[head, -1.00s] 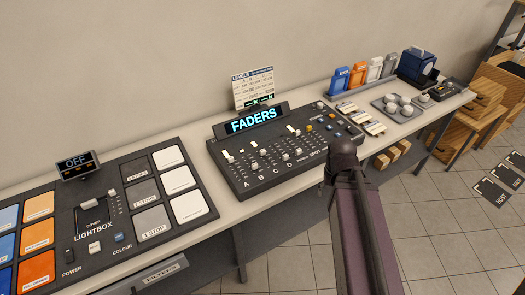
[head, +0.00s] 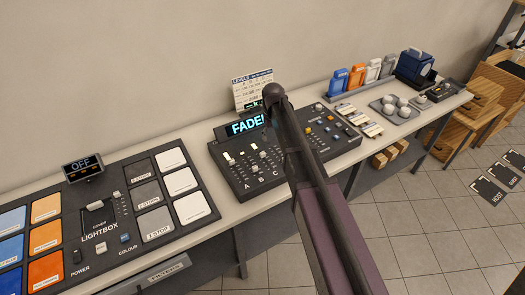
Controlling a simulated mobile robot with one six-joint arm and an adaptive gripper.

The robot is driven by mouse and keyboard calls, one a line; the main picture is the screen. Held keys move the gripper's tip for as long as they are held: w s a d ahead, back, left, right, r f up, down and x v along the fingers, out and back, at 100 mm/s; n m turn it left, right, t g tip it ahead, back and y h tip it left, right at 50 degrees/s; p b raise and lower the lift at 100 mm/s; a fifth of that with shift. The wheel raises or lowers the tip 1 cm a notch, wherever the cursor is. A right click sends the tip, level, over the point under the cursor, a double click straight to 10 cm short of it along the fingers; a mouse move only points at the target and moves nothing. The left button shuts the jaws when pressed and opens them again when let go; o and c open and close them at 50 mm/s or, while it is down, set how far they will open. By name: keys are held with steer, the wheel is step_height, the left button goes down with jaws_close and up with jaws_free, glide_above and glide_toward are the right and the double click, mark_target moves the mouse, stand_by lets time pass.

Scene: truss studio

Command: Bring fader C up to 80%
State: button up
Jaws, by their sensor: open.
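Fader D and the master are hidden behind my arm. My arm rises from the lower right and crosses the console. I cannot make out my gripper's fingers; the arm appears to hide them.
A levels card (head: 250,88) stands behind the display. The lightbox panel (head: 105,215) fills the left of the bench. Coloured holders (head: 357,76), a tray of pale balls (head: 395,107) and a blue device (head: 415,65) stand to the right. Bare bench lies along the front edge.

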mark_target(262, 153)
steer(key=shift+n, duration=0.4)
steer(key=w+a, duration=0.1)
steer(key=a, duration=0.1)
steer(key=w+a, duration=0.1)
steer(key=shift+w+a+r, duration=0.3)
steer(key=shift+a, duration=0.1)
steer(key=shift+f, duration=0.2)
step_height(262, 153, down, 13)
steer(key=b, duration=1.3)
steer(key=shift+f, duration=0.2)
jaws_close()
